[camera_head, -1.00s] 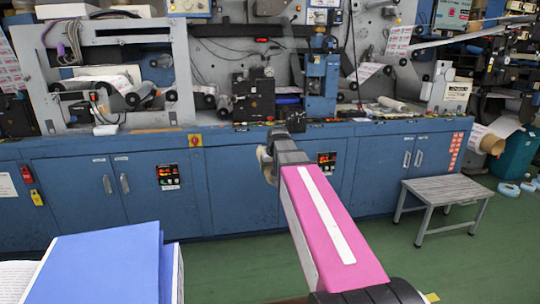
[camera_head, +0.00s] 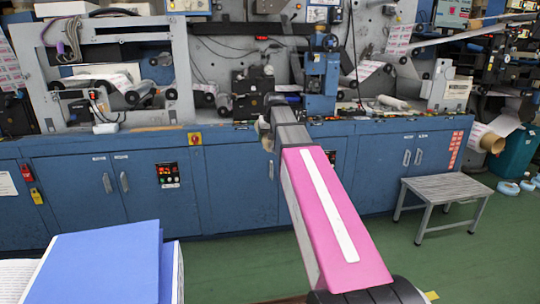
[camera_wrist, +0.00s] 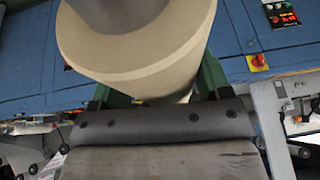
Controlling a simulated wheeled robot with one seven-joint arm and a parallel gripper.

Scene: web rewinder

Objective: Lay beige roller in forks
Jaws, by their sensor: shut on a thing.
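The beige roller (camera_wrist: 140,55) fills the upper middle of the wrist view, with its pale rounded end towards the camera. My gripper (camera_wrist: 155,90) is shut on it, with a green finger at each side; the fingertips are partly hidden by the roller. In the head view, a small beige part of the roller (camera_head: 265,133) shows left of my arm's far end, in front of the machine's front edge. My arm hides most of the gripper there. I cannot make out the forks for certain in either view.
The blue machine cabinet (camera_head: 90,205) runs across the scene, with rollers and dark blocks on its top. A blue upright unit (camera_head: 321,80) stands right of my arm's end. A grey stool (camera_head: 445,188) stands at right, and a blue binder (camera_head: 105,265) lies at front left.

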